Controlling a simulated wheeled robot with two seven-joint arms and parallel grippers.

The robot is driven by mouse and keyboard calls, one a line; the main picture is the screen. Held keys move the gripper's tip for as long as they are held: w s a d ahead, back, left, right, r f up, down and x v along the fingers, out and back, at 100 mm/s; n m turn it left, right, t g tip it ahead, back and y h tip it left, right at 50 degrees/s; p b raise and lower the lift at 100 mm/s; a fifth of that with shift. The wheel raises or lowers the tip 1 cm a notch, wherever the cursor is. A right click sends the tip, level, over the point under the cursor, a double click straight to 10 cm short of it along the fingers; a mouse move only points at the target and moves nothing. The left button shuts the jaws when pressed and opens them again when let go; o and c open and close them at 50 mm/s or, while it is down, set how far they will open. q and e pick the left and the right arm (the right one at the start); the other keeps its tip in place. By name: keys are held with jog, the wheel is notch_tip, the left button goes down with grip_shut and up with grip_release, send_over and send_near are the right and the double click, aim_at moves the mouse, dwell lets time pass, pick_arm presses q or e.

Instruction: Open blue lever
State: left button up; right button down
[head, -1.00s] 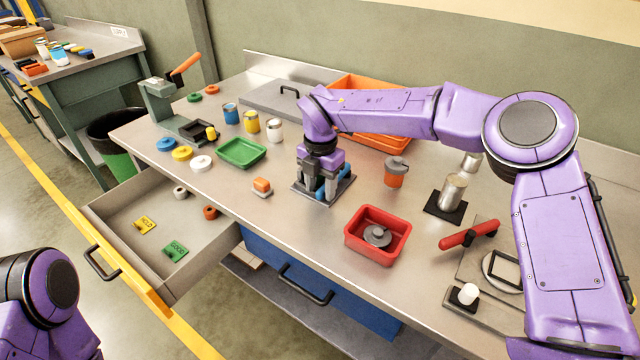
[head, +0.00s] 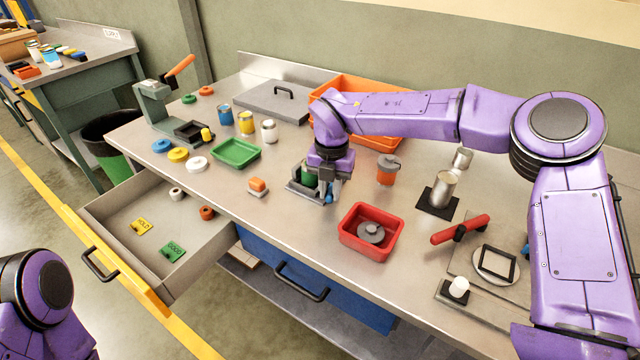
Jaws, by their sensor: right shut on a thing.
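The blue lever (head: 328,198) belongs to a small fixture with a grey base plate (head: 298,188) near the middle of the workbench. Only a bit of blue shows, low between the fingers of my right gripper (head: 328,193). The gripper points down and is shut on the lever at the right side of the fixture. A green part (head: 308,174) of the fixture shows just left of the gripper. The wrist hides most of the fixture and lever. Of my left arm only a purple link shows at the lower left; its gripper is out of view.
A red tray (head: 346,238) holding a grey part stands in front of the gripper. A red-handled clamp (head: 460,229) is at the right. The drawer (head: 135,288) at the left is open.

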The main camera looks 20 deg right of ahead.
jog(key=shift+s+d+f+n+p, duration=0.1)
jog(key=shift+s+d+n+p, duration=0.25)
jog(key=shift+d+n, duration=0.25)
jog(key=shift+s+d+n+p, duration=0.3)
jog(key=shift+d+n+p, duration=0.05)
jog(key=shift+d+n, duration=0.25)
jog(key=shift+s+d+n, duration=0.15)
jog(key=shift+d+n, duration=0.35)
jog(key=shift+f, duration=0.1)
jog(key=c, duration=1)
grip_release()
jog(key=shift+d, duration=0.1)
jog(key=shift+r, duration=0.3)
notch_tip(320, 180, up, 10)
jog(key=b, duration=0.1)
jog(key=shift+f, duration=0.1)
